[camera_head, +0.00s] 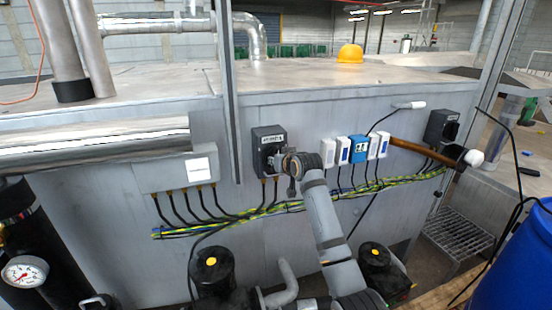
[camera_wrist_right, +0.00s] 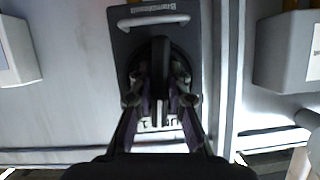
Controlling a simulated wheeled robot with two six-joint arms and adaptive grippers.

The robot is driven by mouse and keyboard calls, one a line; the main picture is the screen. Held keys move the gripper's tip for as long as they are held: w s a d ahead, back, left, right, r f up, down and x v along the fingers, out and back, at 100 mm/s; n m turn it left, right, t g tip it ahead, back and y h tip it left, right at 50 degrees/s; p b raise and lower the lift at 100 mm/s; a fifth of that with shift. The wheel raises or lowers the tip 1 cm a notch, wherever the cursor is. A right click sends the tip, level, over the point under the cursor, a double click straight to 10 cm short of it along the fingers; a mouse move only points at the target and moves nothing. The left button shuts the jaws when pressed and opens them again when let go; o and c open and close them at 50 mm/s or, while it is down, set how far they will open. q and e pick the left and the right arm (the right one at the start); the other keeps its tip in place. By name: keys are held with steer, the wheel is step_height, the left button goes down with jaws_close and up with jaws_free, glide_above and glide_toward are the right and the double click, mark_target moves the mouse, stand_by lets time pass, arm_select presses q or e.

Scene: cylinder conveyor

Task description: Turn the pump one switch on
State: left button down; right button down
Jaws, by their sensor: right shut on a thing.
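A dark grey switch box (camera_head: 268,137) with a light label is mounted on the metal cabinet wall, left of the middle in the head view. In the wrist view the box (camera_wrist_right: 122,60) fills the centre, upside down, with its lettering partly hidden. My right gripper (camera_head: 278,162) is at the front of this box. In the wrist view both fingers of my right gripper (camera_wrist_right: 160,98) close on the dark rotary knob (camera_wrist_right: 160,58), which looks upright there. The gripper covers most of the knob in the head view. My left gripper is not in view.
A second dark switch box (camera_head: 441,127) is at the far right. White and blue modules (camera_head: 358,149) sit between them. A grey junction box (camera_head: 176,171) is to the left. Yellow-green cables (camera_head: 340,195) run below. A blue barrel (camera_head: 520,265) stands at the lower right.

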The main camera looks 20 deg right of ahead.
steer(key=shift+n+h, duration=0.3)
steer(key=shift+h, duration=0.1)
stand_by(0.4)
steer(key=c, duration=1.3)
jaws_free()
steer(key=shift+s, duration=0.1)
steer(key=v, duration=1.2)
